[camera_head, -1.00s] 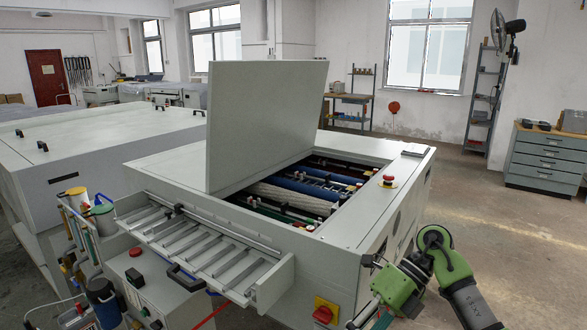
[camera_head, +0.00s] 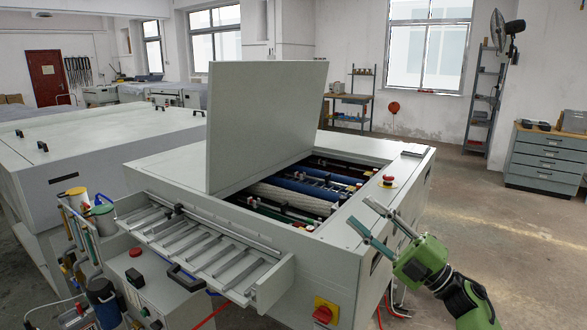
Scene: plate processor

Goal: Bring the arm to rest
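My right gripper (camera_head: 361,212) is at the right of the view, its arm coming in from the lower right. Its two fingers are spread with a gap between them, and it holds nothing. The fingers point up and left and overlap the right front corner of the plate processor (camera_head: 330,246) in the picture. I cannot tell how much space lies between them and the casing. The processor's lid (camera_head: 268,120) stands raised, with the rollers (camera_head: 290,197) bare inside. My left gripper is not in view.
A red emergency button (camera_head: 388,181) sits on the processor's right rim, and a red and yellow switch (camera_head: 325,310) on its front. A slatted feed tray (camera_head: 278,283) juts from the front. The floor (camera_head: 500,235) at right is clear up to a drawer cabinet (camera_head: 545,160).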

